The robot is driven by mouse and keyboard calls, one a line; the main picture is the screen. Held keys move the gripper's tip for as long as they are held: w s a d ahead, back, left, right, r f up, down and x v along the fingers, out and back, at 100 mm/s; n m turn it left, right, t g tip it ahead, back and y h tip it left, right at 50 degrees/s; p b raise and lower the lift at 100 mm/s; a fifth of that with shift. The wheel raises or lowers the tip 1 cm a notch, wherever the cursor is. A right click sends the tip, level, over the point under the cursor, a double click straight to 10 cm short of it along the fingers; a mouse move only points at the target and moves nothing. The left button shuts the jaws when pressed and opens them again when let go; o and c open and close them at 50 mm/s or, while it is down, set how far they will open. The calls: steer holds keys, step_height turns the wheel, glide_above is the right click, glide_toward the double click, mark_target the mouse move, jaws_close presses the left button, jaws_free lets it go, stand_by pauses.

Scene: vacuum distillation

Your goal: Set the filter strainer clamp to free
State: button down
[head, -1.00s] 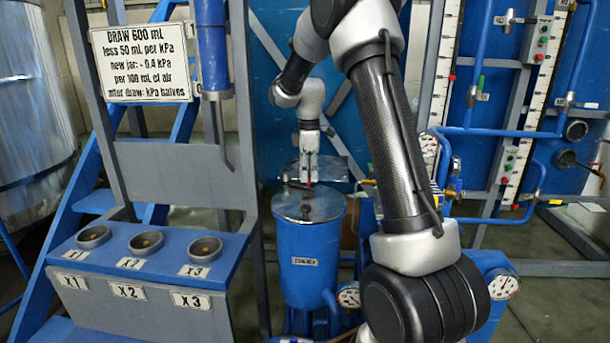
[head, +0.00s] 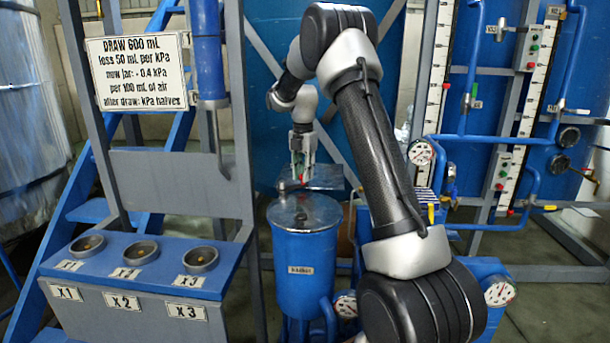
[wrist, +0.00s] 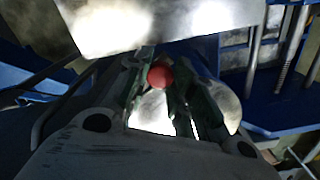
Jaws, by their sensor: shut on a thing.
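The filter strainer is a blue canister (head: 304,265) with a round metal lid (head: 305,212), below my gripper in the head view. A dark clamp lever (head: 286,187) lies just above the lid's back edge. My gripper (head: 301,181) points down there and is shut on the lever's red ball knob. In the wrist view the red knob (wrist: 160,75) sits between the two fingers of my gripper (wrist: 158,82). The rest of the lever is mostly hidden by the fingers in that view.
A grey panel frame with several labelled cups (head: 140,251) stands left of the canister. A flat metal plate (head: 325,177) is behind the gripper. Gauges (head: 344,304) and blue pipes are at the right. A sign (head: 138,73) hangs at upper left.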

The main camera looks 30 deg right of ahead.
steer(key=shift+w+n, duration=0.6)
steer(key=shift+n, duration=0.2)
steer(key=c, duration=1.2)
jaws_free()
steer(key=shift+r, duration=0.15)
step_height(320, 180, up, 12)
steer(key=shift+f, duration=0.1)
